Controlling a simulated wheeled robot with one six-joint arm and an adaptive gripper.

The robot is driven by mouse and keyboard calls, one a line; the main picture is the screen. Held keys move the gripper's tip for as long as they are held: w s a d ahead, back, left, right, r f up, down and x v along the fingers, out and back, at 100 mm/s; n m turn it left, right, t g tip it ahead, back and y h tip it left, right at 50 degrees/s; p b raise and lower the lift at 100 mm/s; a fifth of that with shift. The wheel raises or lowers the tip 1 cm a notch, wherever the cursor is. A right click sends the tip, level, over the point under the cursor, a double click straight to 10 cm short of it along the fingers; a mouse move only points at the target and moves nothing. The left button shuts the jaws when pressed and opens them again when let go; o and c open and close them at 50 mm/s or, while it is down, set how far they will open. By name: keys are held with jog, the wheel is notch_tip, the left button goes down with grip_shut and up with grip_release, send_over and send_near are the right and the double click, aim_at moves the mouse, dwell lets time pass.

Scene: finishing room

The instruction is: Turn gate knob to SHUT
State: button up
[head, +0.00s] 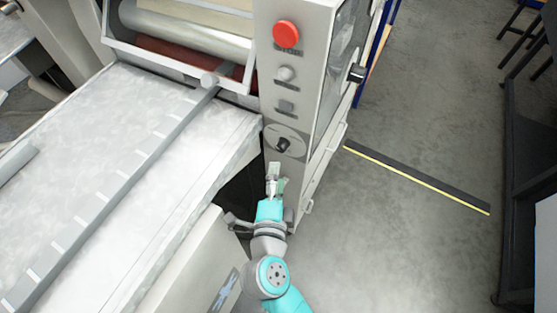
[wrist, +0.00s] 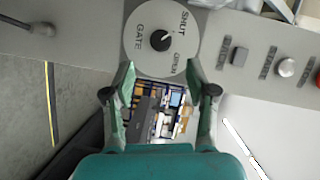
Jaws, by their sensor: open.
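The gate knob (wrist: 160,40) is a small dark knob on a round grey dial plate (wrist: 135,55) marked GATE, SHUT and OPEN. A small light mark shows on the knob's upper right in the wrist view, on the side of the SHUT lettering; its exact setting is hard to tell. In the head view the knob (head: 283,145) sits low on the machine's control panel. My gripper (wrist: 160,77) is open and empty, its two fingers apart just below the knob in the wrist view. In the head view my gripper (head: 274,173) is also just below the dial, apart from the knob.
The same panel carries a red button (head: 286,34), a round pale button (head: 285,74) and a square grey button (head: 286,107). A pale machine bed (head: 190,160) lies to the left. Open floor (head: 400,230) with a yellow-edged strip (head: 420,178) is to the right.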

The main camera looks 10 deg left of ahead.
jog(key=s, duration=0.3)
jog(key=shift+s+d+r, duration=0.1)
jog(key=shift+s+r, duration=0.1)
dwell(0.4)
jog(key=s+d+r+n+t+h, duration=0.15)
jog(key=s+d, duration=0.25)
jog(key=d, duration=0.6)
jog(key=s+d+r+n+t+h, duration=0.1)
jog(key=s+d+r+n+t, duration=0.2)
jog(key=d, duration=0.7)
jog(key=s+d+f+n+g, duration=0.1)
jog(key=s+f+n+g, duration=0.1)
jog(key=s, duration=0.5)
jog(key=s+d+f+n+g+y, duration=0.1)
jog(key=s+f+n+g, duration=0.1)
jog(key=s+n, duration=0.3)
jog(key=s+d+f+n+g+y, duration=0.1)
jog(key=s+f+n+g, duration=0.1)
jog(key=s, duration=0.6)
jog(key=shift+s+d+f+n, duration=0.25)
jog(key=shift+s+f+n, duration=0.1)
jog(key=shift+f+n, duration=0.5)
